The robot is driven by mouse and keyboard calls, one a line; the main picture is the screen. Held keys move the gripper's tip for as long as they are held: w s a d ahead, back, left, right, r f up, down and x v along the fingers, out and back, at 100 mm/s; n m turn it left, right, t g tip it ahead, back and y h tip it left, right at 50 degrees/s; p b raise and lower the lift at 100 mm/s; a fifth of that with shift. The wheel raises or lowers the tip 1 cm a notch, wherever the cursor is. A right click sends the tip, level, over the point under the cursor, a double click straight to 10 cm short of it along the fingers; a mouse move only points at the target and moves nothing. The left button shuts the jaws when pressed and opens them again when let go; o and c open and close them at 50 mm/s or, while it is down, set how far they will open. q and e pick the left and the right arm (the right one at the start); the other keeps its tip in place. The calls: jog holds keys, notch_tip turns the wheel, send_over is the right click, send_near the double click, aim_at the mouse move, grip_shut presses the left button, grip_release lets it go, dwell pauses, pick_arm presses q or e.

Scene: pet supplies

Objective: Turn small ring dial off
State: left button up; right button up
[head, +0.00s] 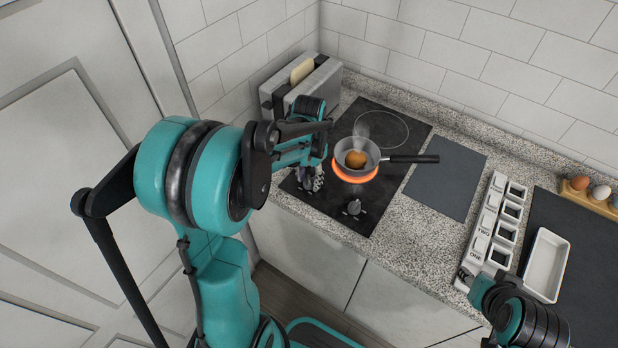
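A black cooktop (400,172) has two rings. The front ring (356,178) glows orange under a small grey saucepan (345,149) with a brown egg (355,159) in it. The back ring (383,125) is dark. One dark dial (354,207) shows at the cooktop's front edge. My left gripper (311,184) is low over the front left part of the cooktop, left of the glowing ring. It hides what is beneath it, and its fingers are too small to read. My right gripper (468,276) is at the lower right, by the white labelled rack, partly hidden by its own arm.
A toaster (302,84) with bread stands behind my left gripper. The saucepan's black handle (412,159) points right over a dark board (446,178). A white labelled rack (488,222), a white tray (546,264) and an egg holder (590,200) are at the right.

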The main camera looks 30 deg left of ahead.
pick_arm(q)
grip_shut()
